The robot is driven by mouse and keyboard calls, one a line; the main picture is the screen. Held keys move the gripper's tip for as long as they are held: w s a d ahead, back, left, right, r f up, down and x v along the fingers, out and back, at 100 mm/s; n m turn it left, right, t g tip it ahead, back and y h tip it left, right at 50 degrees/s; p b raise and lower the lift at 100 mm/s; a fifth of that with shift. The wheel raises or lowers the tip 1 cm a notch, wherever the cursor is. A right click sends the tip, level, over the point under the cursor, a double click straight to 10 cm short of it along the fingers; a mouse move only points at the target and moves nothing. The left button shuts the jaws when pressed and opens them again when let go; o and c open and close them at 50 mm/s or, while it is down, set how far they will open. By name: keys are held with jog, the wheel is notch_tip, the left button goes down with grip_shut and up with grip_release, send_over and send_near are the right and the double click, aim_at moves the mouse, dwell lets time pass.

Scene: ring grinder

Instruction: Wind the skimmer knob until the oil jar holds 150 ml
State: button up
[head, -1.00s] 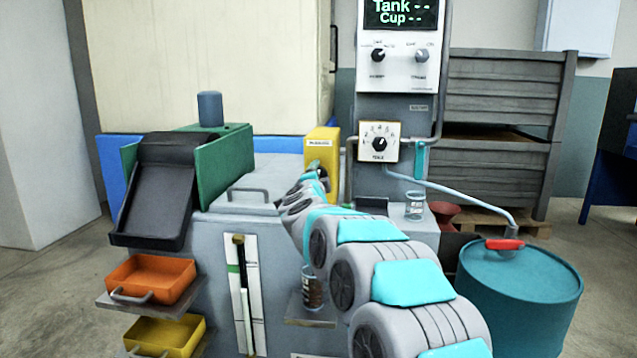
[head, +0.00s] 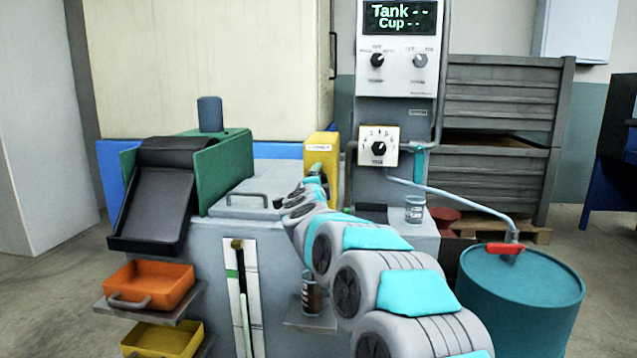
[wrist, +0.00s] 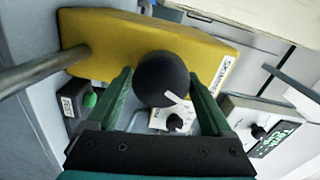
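The yellow skimmer box (head: 322,142) stands at the right of the machine's top. In the wrist view the yellow box (wrist: 110,38) shows its label and the round black skimmer knob (wrist: 162,75), which has a white pointer mark. My gripper (wrist: 161,80) has its green fingers on both sides of the knob, seemingly touching it. The oil jar (head: 312,296) stands on a small shelf on the machine's front, with dark liquid in it; its level against any marks is too small to read. My arm partly hides the skimmer's lower part in the head view.
A panel with a display reading "Tank --, Cup --" (head: 400,18) stands behind, with a dial (head: 379,147) below it. A clear beaker (head: 415,209) stands right of my arm. A teal drum (head: 520,300) is at right, orange (head: 150,286) and yellow trays (head: 163,338) at left.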

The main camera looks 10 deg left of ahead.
jog(key=shift+o, duration=1)
jog(key=shift+s+a, duration=0.1)
jog(key=shift+s, duration=0.6)
jog(key=s, duration=0.6)
jog(key=shift+s+b, duration=0.2)
jog(key=shift+b, duration=0.2)
jog(key=shift+a, duration=0.1)
